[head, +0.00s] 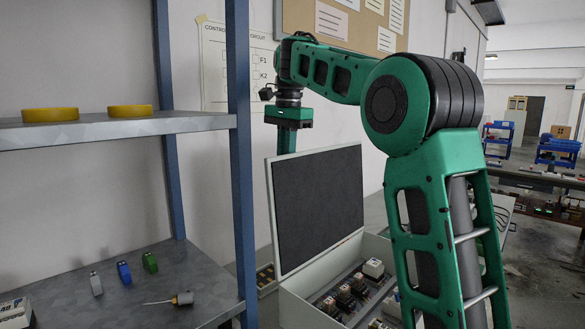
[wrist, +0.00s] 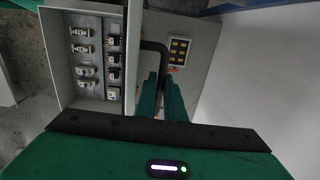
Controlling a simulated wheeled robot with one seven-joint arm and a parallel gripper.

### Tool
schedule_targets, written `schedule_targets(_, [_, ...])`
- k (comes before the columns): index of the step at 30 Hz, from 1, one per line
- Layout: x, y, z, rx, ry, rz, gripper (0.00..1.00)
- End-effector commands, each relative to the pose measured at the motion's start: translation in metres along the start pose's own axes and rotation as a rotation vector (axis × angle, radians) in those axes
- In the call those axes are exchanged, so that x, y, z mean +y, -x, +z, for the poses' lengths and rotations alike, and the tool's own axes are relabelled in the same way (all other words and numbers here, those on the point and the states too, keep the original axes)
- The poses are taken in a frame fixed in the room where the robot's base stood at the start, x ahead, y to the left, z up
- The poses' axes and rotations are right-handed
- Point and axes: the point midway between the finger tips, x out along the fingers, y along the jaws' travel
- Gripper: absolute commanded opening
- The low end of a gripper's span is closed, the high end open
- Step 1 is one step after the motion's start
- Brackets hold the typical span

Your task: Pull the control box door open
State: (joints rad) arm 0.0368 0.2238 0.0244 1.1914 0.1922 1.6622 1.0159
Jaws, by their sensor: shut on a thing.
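The control box (head: 300,303) is a light grey case with its door (head: 318,205) standing up and swung open, its dark inner face showing. In the wrist view the box's open inside (wrist: 98,45) is at the left, with relays and sockets in rows. The door shows there nearly edge-on (wrist: 133,55). My gripper (head: 288,140) is behind the door's left side in the head view, its fingertips hidden by the door. In the wrist view my fingers (wrist: 163,80) are closed around a black bent handle (wrist: 154,46) on the door's outer side.
A blue-framed shelf (head: 115,128) stands at the left, with yellow rings on top and small parts below. A plate with yellow squares (wrist: 178,50) lies beside the box. A wall stands close behind my gripper.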

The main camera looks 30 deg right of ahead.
Motion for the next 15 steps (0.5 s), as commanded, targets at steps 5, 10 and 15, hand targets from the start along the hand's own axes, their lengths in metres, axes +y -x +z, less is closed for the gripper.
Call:
schedule_targets(5, [-0.0069, 0.0058, -0.0005, 0.007, 0.003, -0.019, 0.0])
schedule_targets(10, [-0.0076, 0.0056, -0.0023, 0.008, 0.001, -0.02, 0.0])
schedule_targets(15, [-0.0069, 0.0059, -0.0034, 0.009, -0.001, -0.02, 0.0])
